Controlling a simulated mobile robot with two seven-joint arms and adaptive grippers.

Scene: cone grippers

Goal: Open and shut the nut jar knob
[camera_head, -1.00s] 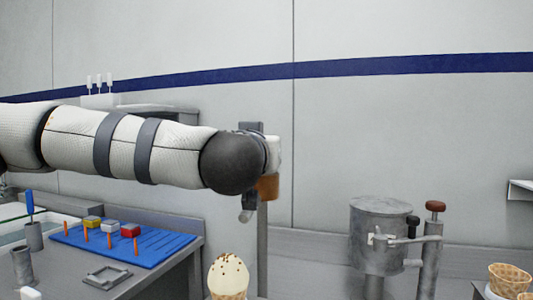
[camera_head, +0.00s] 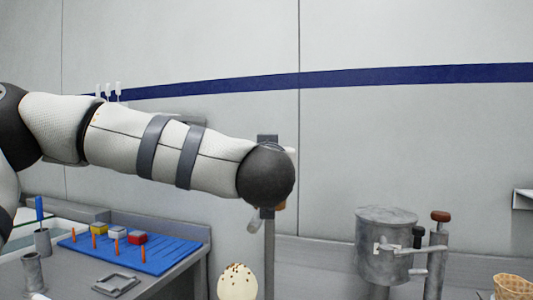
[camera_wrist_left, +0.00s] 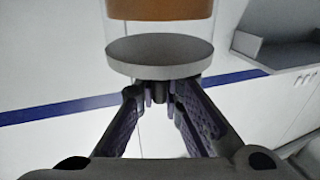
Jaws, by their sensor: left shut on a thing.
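The nut jar (camera_wrist_left: 160,30) fills the top of the left wrist view. It is clear, with brown contents and a pale grey round base. Under the base is a small dark knob (camera_wrist_left: 159,91), partly covered by the fingertips. My left gripper (camera_wrist_left: 160,98) comes from below, its two fingers converging and shut on the knob. In the head view my left arm's dark wrist hides the gripper and most of the jar; only a small brown part of the jar (camera_head: 281,206) shows beside a grey post. My right gripper is not in view.
A metal drum with a crank (camera_head: 387,235) stands at the right, near waffle cones (camera_head: 514,286). An ice cream cone (camera_head: 238,281) is at bottom centre. At the left, a counter holds a blue board (camera_head: 150,257) with small coloured blocks and orange pegs. Open wall lies behind.

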